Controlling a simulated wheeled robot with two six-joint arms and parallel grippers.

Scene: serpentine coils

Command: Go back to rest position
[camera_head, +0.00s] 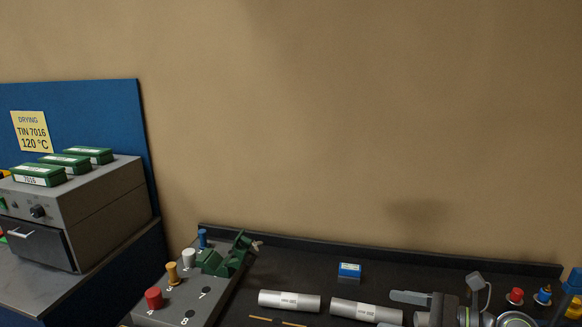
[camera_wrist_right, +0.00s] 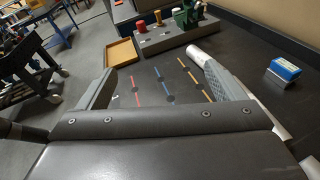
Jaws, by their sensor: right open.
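My right gripper (camera_wrist_right: 162,88) is open and empty in the wrist view, its two grey fingers spread wide above the dark bench top. In the head view part of my right gripper (camera_head: 410,298) shows at the lower right, just beside the right one of two silver cylinders (camera_head: 366,311). The rest of it is cut off by the bottom edge. My left gripper is in neither view.
A grey block with coloured pegs and a green clamp (camera_head: 228,255) stands left on the bench. A blue box (camera_head: 349,270) lies near the back. A grey oven (camera_head: 90,205) stands far left.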

